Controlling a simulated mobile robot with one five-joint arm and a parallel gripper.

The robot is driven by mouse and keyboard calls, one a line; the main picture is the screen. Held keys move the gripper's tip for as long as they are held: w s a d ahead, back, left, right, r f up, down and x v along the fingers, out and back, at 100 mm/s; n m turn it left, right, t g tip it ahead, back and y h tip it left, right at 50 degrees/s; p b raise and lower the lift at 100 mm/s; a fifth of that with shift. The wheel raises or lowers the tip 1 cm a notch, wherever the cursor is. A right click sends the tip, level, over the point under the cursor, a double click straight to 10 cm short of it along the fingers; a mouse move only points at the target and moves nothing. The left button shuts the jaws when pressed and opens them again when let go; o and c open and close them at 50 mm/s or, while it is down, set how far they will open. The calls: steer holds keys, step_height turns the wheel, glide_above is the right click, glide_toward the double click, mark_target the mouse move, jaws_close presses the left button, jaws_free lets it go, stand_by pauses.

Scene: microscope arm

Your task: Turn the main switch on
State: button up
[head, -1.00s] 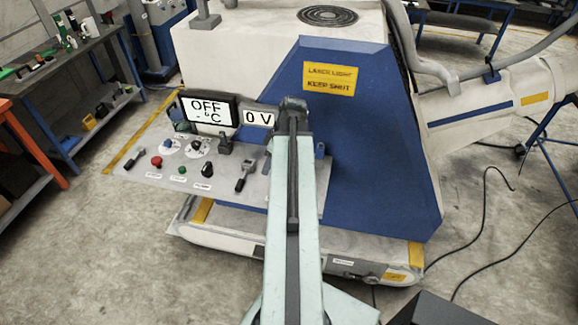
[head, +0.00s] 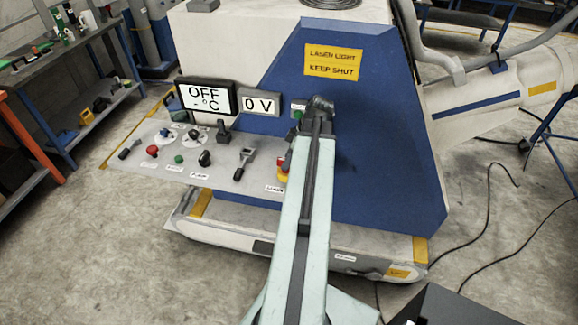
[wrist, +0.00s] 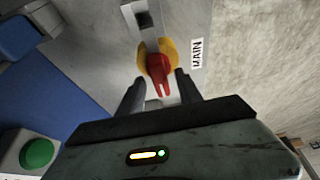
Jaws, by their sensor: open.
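The main switch (wrist: 158,66) is a red handle on a round yellow base, beside a label reading MAIN (wrist: 196,53) in the wrist view. In the head view the switch (head: 283,174) shows at the panel's right, partly hidden behind my arm. My gripper (wrist: 159,77) is open, with one dark finger on each side of the red handle. Nothing is clamped. I cannot tell whether the fingers touch the handle. In the head view my arm hides the fingers.
The control panel (head: 232,178) carries several knobs, levers and buttons left of the switch. A display (head: 206,98) reads OFF and another (head: 260,105) reads 0 V. A green button (wrist: 38,153) sits lower left in the wrist view. The blue machine wall (head: 385,150) stands behind.

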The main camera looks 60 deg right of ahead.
steer(key=shift+f, duration=0.1)
jaws_close()
stand_by(1.3)
